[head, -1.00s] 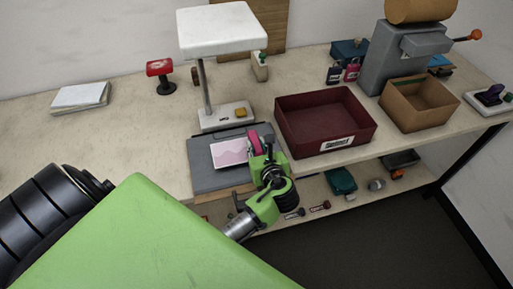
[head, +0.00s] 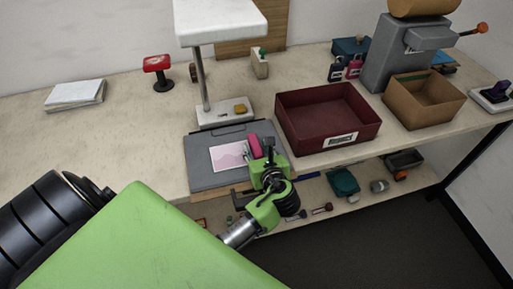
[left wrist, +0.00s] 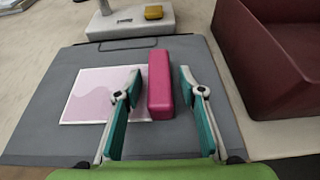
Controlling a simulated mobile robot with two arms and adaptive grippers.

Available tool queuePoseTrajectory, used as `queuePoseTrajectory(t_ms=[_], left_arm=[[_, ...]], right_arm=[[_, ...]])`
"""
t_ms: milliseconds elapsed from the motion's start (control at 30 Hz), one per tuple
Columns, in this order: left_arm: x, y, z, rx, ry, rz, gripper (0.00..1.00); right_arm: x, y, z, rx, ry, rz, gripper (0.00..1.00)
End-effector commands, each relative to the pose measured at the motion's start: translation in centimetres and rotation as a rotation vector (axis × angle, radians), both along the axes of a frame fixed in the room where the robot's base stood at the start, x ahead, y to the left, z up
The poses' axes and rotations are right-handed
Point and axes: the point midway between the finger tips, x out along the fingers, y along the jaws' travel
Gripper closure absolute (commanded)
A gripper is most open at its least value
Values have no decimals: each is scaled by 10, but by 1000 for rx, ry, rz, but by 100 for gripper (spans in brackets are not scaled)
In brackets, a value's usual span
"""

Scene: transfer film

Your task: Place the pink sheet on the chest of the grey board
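The pink sheet (head: 228,157), pale with a wavy pink pattern, lies flat on the grey board (head: 205,180) at the front of the bench. In the left wrist view the sheet (left wrist: 88,92) covers the left middle of the board (left wrist: 222,95). A bright pink block (left wrist: 160,88) stands at the sheet's right edge. My left gripper (head: 265,153) is open over the board. Its fingers are on either side of the block, with a gap on each side; the left finger hides part of the sheet. My right gripper is not in view.
A white lamp-like stand (head: 232,108) rises behind the board. A dark red bin (head: 285,125) is close on the right, with a cardboard box (head: 410,118) and grey machine (head: 385,65) beyond. A red-topped stand (head: 157,65) and white pad (head: 72,96) are left. Bare bench lies left.

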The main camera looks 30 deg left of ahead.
Motion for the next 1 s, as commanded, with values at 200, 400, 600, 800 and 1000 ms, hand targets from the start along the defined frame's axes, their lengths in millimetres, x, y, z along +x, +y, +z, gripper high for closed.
queuePoseTrajectory(t_ms=[200, 400, 600, 800, 1000], left_arm=[[0, 0, 3, 0, -2, 1, 63], [-18, -22, 13, -4, 0, -1, 63], [-45, -53, 29, -4, 0, -1, 63], [-64, -76, 43, -2, 1, 0, 63], [-72, -84, 49, 0, 1, 2, 63]], right_arm=[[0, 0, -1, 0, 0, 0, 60], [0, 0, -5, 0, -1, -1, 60], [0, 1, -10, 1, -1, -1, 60], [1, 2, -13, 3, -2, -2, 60], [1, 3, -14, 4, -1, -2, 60]])
